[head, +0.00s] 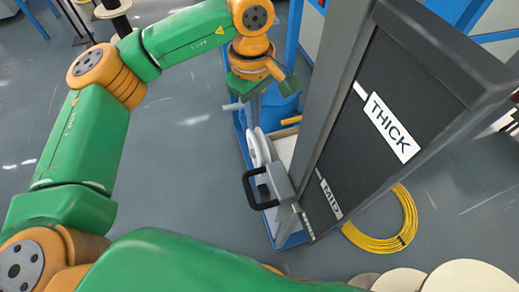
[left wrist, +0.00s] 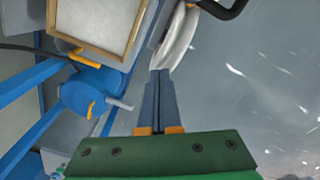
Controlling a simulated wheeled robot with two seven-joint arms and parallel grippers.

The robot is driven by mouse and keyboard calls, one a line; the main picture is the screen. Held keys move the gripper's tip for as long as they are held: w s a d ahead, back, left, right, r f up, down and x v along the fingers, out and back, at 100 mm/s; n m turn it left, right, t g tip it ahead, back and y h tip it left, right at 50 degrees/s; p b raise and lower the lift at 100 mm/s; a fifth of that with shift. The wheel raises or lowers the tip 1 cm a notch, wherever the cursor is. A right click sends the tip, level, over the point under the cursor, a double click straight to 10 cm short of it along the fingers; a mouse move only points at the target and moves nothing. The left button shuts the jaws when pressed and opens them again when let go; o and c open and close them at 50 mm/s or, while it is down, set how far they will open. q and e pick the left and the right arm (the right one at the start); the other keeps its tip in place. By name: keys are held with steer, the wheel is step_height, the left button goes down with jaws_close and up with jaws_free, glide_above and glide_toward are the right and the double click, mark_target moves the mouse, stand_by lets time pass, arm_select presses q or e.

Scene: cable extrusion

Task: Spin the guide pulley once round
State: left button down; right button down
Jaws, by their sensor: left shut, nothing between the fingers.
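The guide pulley, a white wheel (head: 256,152), stands on edge at the near side of the blue-framed machine in the head view. It also shows at the top of the left wrist view (left wrist: 178,38). My left gripper (head: 253,122) reaches down from above, just over the pulley's upper rim. In the left wrist view its two dark fingers (left wrist: 160,74) are shut together and empty, with the tips at the pulley's rim. I cannot tell whether they touch it. My right gripper is not in view.
A black handle (head: 250,188) on a grey block sits just in front of the pulley. A tall dark panel with THICK (head: 391,127) and MID labels stands to the right. A yellow cable coil (head: 401,238) lies on the floor. Open grey floor lies left of the machine.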

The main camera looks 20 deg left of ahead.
arm_select(q)
steer(key=w+a+f+b, duration=0.3)
steer(key=w+f, duration=0.1)
steer(key=f, duration=0.3)
steer(key=shift+w, duration=0.2)
stand_by(0.8)
step_height(320, 180, up, 8)
steer(key=p, duration=0.6)
steer(key=shift+f, duration=0.2)
